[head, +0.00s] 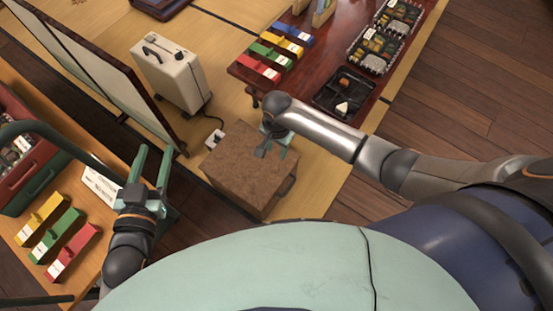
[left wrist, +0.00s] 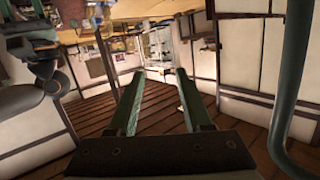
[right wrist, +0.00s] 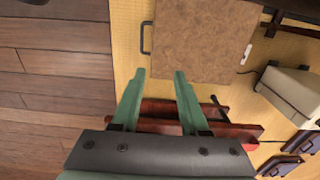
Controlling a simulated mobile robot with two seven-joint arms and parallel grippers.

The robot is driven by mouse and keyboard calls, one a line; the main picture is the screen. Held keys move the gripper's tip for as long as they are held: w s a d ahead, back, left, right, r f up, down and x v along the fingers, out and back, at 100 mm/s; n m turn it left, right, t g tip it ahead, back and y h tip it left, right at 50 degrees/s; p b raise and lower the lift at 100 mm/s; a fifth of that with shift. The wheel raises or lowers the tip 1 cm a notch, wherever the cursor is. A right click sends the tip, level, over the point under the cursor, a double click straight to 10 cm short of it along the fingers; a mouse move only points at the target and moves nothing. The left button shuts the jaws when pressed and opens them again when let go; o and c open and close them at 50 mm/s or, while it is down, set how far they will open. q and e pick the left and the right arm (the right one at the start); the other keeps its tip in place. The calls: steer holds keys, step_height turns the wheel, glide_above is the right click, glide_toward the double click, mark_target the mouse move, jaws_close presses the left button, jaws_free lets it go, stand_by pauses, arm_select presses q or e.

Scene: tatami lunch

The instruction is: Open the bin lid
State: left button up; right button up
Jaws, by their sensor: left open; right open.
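The bin is a brown box with a flat brown lid (head: 240,162), standing on the tatami in the middle of the head view. Its lid is shut. A dark handle (head: 286,187) shows on its right side, and at the lid's left edge in the right wrist view (right wrist: 146,38). My right gripper (head: 273,146) is open and empty at the bin's far edge. In the right wrist view its fingertips (right wrist: 160,76) point toward the lid (right wrist: 200,40); I cannot tell whether they touch. My left gripper (head: 154,160) is open and empty, left of the bin.
A cream case (head: 172,75) stands behind the bin, beside a white folding screen (head: 105,75). A red low table (head: 310,75) with colored boxes and trays lies beyond. A wooden table (head: 85,205) with colored boxes is at left. Wooden floor (head: 470,80) is clear at right.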

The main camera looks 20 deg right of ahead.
arm_select(q)
steer(key=s+r+m+t+h+b, duration=0.2)
steer(key=r+m+t+h, duration=0.1)
steer(key=r, duration=0.7)
steer(key=s+d+r+m+t+h+b, duration=0.1)
steer(key=s+r+m+t+h, duration=0.1)
steer(key=r, duration=0.9)
steer(key=shift+d+m+t+h+b, duration=0.35)
steer(key=shift+m+t+h, duration=0.6)
steer(key=shift+h, duration=0.65)
arm_select(e)
step_height(320, 180, down, 7)
steer(key=shift+f, duration=0.2)
steer(key=shift+c, duration=0.2)
jaws_close()
arm_select(q)
steer(key=shift+w, duration=0.1)
arm_select(e)
steer(key=shift+o, duration=0.2)
jaws_free()
arm_select(q)
steer(key=shift+n+t, duration=0.25)
arm_select(e)
steer(key=shift+r, duration=0.1)
